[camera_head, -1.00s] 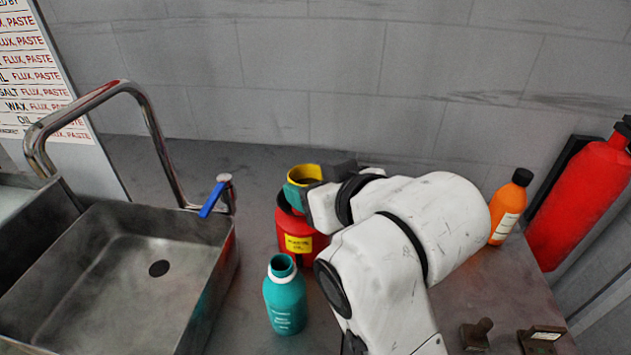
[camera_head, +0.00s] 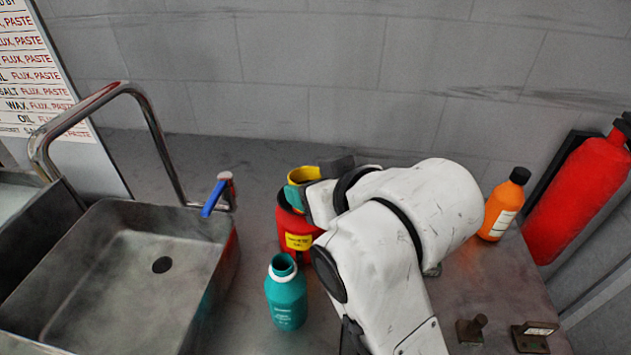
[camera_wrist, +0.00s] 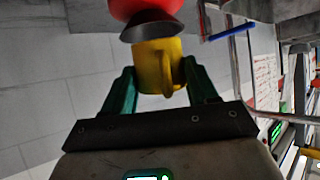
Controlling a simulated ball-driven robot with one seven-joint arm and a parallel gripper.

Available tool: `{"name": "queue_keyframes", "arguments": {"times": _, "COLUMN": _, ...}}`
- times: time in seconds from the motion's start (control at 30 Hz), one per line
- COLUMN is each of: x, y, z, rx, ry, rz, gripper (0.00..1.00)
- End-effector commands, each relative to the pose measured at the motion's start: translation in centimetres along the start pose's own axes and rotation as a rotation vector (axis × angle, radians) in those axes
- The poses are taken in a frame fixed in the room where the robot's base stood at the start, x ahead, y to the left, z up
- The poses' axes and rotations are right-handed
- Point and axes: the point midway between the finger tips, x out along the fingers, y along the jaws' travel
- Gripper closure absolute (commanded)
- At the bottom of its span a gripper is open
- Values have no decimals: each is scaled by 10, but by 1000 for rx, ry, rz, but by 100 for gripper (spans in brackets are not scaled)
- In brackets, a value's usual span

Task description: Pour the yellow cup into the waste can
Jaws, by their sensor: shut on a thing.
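The yellow cup (camera_head: 307,173) is held in my gripper (camera_head: 304,188) above the open mouth of the waste can (camera_head: 287,235), which is red with a yellow label. In the wrist view the teal fingers of my gripper (camera_wrist: 160,88) are shut on either side of the cup (camera_wrist: 151,66). The dark rim of the waste can (camera_wrist: 147,8) overlaps the cup's far end in that view; I cannot tell whether they touch. My arm hides the right side of the can. The cup's contents are not visible.
A teal bottle (camera_head: 287,298) stands close in front of the can. A sink (camera_head: 110,290) with a tap (camera_head: 155,130) is on the left. An orange bottle (camera_head: 502,207) and a red extinguisher (camera_head: 578,195) are on the right. Small dark fittings (camera_head: 472,330) sit at front right.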

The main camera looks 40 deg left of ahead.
Motion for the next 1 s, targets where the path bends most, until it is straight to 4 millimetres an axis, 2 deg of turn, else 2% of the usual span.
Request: {"name": "queue_keyframes", "arguments": {"times": 1.0, "x": -7, "y": -5, "z": 2, "rx": 12, "ry": -94, "rz": -9, "gripper": 86}}
